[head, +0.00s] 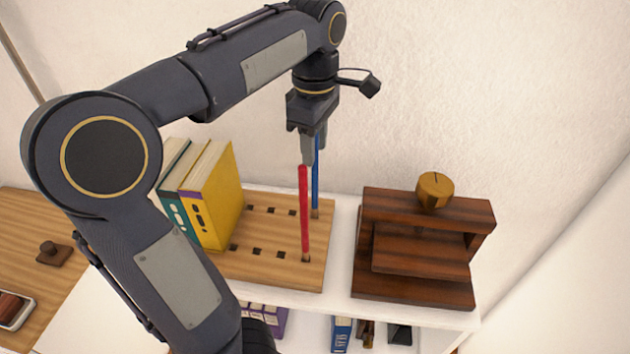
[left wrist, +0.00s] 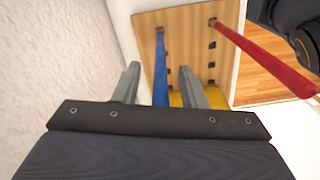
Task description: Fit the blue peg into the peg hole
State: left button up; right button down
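The blue peg (head: 315,187) stands upright on the wooden peg board (head: 270,270), its lower end at a hole near the far right corner. My left gripper (head: 308,155) points down around the peg's upper part. In the left wrist view the blue peg (left wrist: 160,75) passes between the two spread fingers of the left gripper (left wrist: 158,75), with gaps on both sides. Its lower end meets the board (left wrist: 185,40) at a hole; how deep it sits cannot be told. My right gripper is not in view.
A red peg (head: 304,215) stands in the board close in front of the blue one. Yellow (head: 215,195) and teal (head: 175,205) books stand at the board's left. A dark wooden stand (head: 420,285) with a round golden object (head: 435,190) is at right. The wall is close behind.

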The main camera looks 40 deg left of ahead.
pick_arm(q)
jog(key=shift+f, duration=0.55)
grip_shut()
jog(key=shift+r, duration=0.15)
